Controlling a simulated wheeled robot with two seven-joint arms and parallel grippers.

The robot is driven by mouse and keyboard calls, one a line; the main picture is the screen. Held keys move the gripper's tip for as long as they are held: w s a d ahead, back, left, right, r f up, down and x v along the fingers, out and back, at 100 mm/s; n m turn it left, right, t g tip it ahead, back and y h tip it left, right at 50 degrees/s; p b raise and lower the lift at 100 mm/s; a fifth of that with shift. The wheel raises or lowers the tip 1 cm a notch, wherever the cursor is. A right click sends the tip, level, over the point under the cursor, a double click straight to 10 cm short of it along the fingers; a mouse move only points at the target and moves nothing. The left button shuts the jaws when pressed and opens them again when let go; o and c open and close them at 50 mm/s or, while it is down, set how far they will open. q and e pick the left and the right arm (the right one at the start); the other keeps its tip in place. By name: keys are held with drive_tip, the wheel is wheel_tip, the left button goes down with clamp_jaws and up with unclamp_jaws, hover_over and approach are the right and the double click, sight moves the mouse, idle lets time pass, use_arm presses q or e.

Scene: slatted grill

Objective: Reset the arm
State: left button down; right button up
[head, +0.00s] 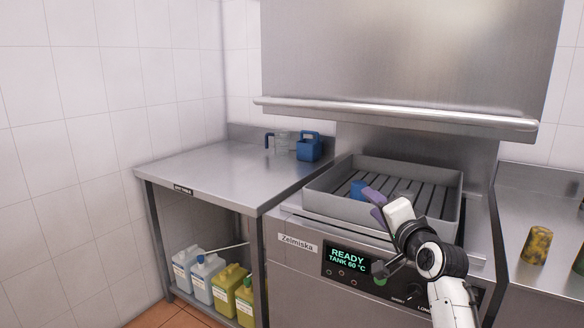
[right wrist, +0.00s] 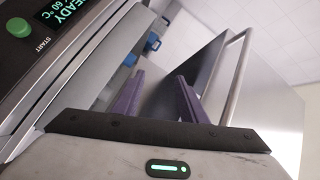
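My right gripper (head: 374,203) is in front of the slatted grill tray (head: 333,208), its purple fingers over the tray's front edge in the head view. In the right wrist view its two purple fingers (right wrist: 160,78) stand apart with nothing held between them. My right arm (head: 448,290) comes in from the lower right. A small blue item (head: 357,189) shows in the tray just behind the fingers, partly hidden. My left gripper is not in view.
A steel side table (head: 220,178) on the left holds a blue jug (head: 309,148) and a clear jug (head: 281,143). Several canisters (head: 200,278) stand on its lower shelf. A yellowish cup (head: 536,245) stands on the right counter. A steel hood (head: 400,112) hangs above the tray.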

drive_tip(key=s+f+n+g, duration=0.25)
drive_tip(key=s+f, duration=0.65)
drive_tip(key=f, duration=0.5)
drive_tip(key=s+f+n+g, duration=0.2)
drive_tip(key=s+f+n, duration=0.2)
drive_tip(key=s+f, duration=0.75)
drive_tip(key=s+a+f+n+g, duration=0.2)
drive_tip(key=s+f+n, duration=0.1)
drive_tip(key=s+f, duration=0.6)
drive_tip(key=s+a+f+n+g, duration=0.2)
drive_tip(key=s+f, duration=0.6)
drive_tip(key=s, duration=0.7)
drive_tip(key=shift+a+f+n, duration=0.4)
drive_tip(key=shift+a+n, duration=0.15)
drive_tip(key=shift+n, duration=0.4)
